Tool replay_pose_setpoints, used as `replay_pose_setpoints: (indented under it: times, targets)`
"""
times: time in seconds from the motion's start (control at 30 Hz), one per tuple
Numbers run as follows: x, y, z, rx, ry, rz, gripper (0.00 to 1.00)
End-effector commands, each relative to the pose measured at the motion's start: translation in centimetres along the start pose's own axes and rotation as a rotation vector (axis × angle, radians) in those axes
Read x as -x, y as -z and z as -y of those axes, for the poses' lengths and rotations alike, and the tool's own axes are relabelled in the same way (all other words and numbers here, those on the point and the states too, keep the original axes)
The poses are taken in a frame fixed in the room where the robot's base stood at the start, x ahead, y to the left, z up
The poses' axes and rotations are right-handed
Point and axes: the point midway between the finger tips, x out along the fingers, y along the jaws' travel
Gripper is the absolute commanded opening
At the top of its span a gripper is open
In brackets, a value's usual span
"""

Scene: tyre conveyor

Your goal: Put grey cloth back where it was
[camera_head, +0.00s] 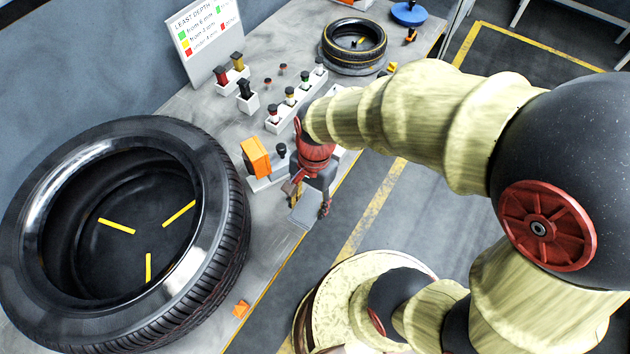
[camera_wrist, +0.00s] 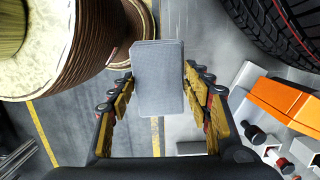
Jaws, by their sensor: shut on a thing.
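The grey cloth (camera_wrist: 158,75) is a folded flat rectangle between the two fingers of my gripper (camera_wrist: 158,82) in the wrist view. My gripper is shut on it. In the head view my gripper (camera_head: 308,200) points down near the front edge of the bench, with the cloth (camera_head: 304,211) below and between its fingers. I cannot tell whether the cloth touches the bench.
A large tyre (camera_head: 215,225) lies on the bench (camera_head: 190,110) at left. An orange device (camera_head: 256,157) stands close beside my gripper. Several gauges in white holders (camera_head: 297,103), a smaller tyre (camera_head: 353,45) and a sign (camera_head: 207,37) are farther back. An orange piece (camera_head: 241,309) lies near the front edge.

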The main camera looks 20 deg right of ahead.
Motion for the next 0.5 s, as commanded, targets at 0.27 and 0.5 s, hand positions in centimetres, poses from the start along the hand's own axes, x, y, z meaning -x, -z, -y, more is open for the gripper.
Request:
replay_pose_setpoints:
  times: [0.27,0.5]
  targets:
    - [-2.2,5.7,2.1,-0.007,-0.002,0.002,0.19]
    - [-4.9,10.3,3.7,-0.004,-0.003,0.002,0.19]
